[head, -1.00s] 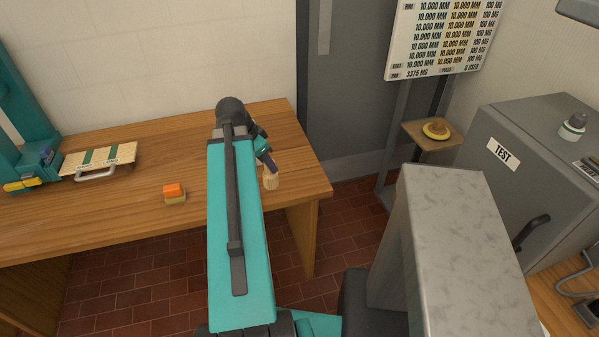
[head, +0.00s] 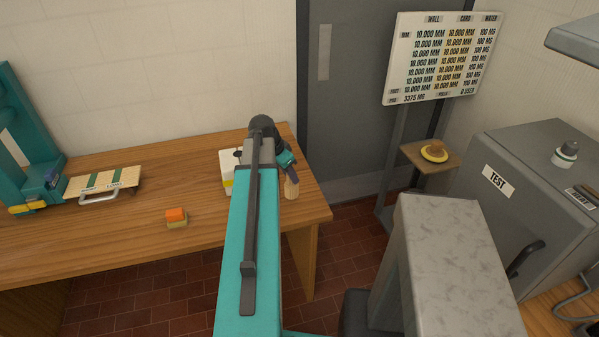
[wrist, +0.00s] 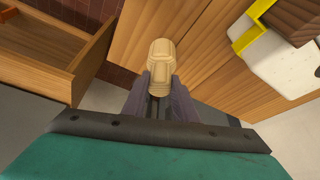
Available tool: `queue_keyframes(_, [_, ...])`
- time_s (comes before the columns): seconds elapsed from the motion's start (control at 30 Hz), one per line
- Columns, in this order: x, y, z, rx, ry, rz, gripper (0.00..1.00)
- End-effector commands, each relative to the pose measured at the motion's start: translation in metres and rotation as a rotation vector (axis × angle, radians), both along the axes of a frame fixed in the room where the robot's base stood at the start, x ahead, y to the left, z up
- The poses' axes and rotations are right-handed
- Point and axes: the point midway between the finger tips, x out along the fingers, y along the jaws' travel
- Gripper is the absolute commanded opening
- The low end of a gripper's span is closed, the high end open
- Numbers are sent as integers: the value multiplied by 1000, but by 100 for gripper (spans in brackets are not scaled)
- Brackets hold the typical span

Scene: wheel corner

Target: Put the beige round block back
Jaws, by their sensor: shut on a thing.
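The beige round block (head: 291,188) is held upright-looking in my gripper (head: 289,174), near the right end of the wooden table (head: 120,225). In the wrist view the block (wrist: 161,60) sticks out between the two dark fingers of my gripper (wrist: 160,88), which is shut on it. Its lower end looks above or near the table's right edge; I cannot tell whether it touches anything. My arm hides part of the table behind it.
A white box with a yellow stripe (head: 227,170) stands left of my arm, partly hidden. An orange and yellow block (head: 176,217) and a board with a handle (head: 105,182) lie further left. A small shelf (head: 415,152) holds a yellow and brown round thing (head: 434,151). A grey TEST cabinet (head: 520,150) stands right.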

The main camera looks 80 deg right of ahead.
Motion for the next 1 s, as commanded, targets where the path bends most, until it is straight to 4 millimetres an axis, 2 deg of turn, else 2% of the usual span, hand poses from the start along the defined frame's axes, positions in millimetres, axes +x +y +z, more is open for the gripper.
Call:
queue_keyframes(0.03, [-4,-9,2,0,0,-1,0])
queue_keyframes(0.2, [-12,-22,-1,1,1,0,0])
queue_keyframes(0.7, [-15,-26,-2,-1,1,0,0])
queue_keyframes(1.0, [-30,-50,-4,2,1,-1,0])
